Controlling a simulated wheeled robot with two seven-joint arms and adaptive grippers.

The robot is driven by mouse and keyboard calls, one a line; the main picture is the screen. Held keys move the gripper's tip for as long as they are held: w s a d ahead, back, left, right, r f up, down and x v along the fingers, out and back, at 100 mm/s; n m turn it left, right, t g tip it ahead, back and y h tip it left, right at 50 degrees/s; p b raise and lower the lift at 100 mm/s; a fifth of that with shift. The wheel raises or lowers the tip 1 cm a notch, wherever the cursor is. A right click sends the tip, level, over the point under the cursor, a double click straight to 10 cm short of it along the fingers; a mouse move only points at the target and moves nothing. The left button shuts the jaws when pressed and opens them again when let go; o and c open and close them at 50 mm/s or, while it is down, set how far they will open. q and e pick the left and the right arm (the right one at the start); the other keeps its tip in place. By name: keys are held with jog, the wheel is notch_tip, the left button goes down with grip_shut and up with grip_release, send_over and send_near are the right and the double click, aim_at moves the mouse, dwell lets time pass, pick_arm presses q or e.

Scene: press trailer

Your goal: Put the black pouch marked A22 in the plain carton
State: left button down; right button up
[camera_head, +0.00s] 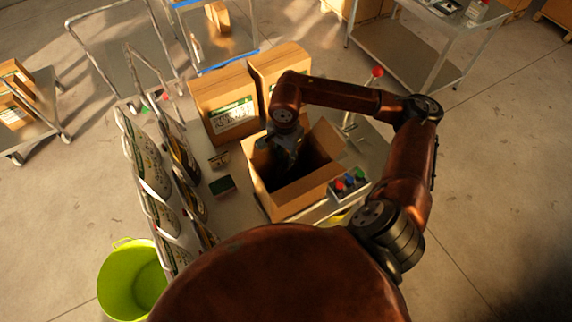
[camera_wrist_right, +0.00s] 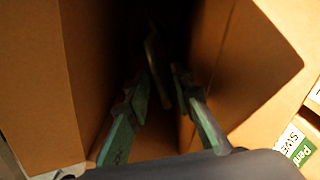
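The plain carton (camera_head: 290,203) stands open on the table with its flaps up. My right gripper (camera_head: 285,160) reaches down into it from above. In the right wrist view the two green fingers of my right gripper (camera_wrist_right: 160,85) are apart inside the dark carton (camera_wrist_right: 95,60). A thin, dim edge of something (camera_wrist_right: 156,65) shows between and beyond the fingertips, apart from both as far as I can see. It may be a pouch, but no A22 mark is readable. The carton's bottom is in deep shadow. My left gripper is not in view.
A row of upright pouches (camera_head: 150,170) stands left of the carton. Two closed cartons with labels (camera_head: 224,105) stand behind it. A small box (camera_head: 222,186) lies to its left, and a tray with coloured knobs (camera_head: 349,185) sits to its right. A green bucket (camera_head: 132,283) stands front left.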

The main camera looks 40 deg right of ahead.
notch_tip(320, 180, up, 7)
jog(key=shift+f+b, duration=0.2)
jog(key=shift+b, duration=0.6)
jog(key=shift+r, duration=0.75)
jog(key=shift+r, duration=0.1)
